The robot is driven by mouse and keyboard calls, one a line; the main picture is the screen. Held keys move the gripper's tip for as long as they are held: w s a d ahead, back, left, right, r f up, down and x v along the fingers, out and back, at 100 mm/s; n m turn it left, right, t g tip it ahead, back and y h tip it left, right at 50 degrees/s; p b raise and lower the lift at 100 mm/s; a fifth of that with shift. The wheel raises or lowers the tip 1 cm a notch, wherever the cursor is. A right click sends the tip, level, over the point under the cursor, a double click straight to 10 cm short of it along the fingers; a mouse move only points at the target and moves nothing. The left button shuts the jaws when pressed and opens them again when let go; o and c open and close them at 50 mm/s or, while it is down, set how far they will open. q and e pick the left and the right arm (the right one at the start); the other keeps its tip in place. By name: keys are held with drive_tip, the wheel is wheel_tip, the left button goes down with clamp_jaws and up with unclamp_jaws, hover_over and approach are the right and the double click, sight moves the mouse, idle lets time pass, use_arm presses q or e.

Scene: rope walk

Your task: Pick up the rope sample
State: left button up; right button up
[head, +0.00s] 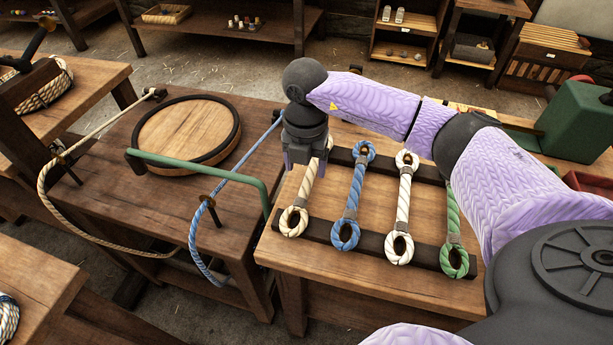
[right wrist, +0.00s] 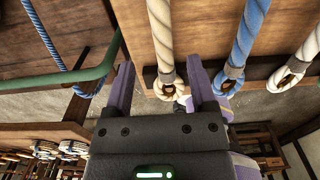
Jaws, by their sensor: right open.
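Several short rope samples with looped ends lie side by side across two dark bars: a cream one (head: 304,187) at the left, a blue one (head: 354,195), a white one (head: 404,205) and a green one (head: 453,213). My right gripper (head: 303,160) is open, pointing down over the cream sample and hiding its far end in the head view. In the right wrist view, the cream sample (right wrist: 161,35) runs between the two spread fingers (right wrist: 160,72), apart from both. The blue sample (right wrist: 247,38) is just right of the right finger. My left gripper is out of view.
A green rail (head: 205,163) stands left of the samples' bench (head: 330,268). The bench beyond it carries a round wooden lid (head: 186,130), a long cream rope (head: 48,212) and a blue rope (head: 232,177). A green block (head: 575,122) stands at the right.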

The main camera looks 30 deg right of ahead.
sight(308, 179)
drive_tip(key=f, duration=0.1)
drive_tip(key=f+b, duration=0.1)
drive_tip(key=f, duration=0.2)
drive_tip(key=shift+d+f, duration=0.2)
drive_tip(key=shift+d, duration=0.05)
drive_tip(key=shift+r, duration=0.15)
drive_tip(key=shift+c, duration=0.3)
clamp_jaws()
drive_tip(key=shift+r, duration=0.1)
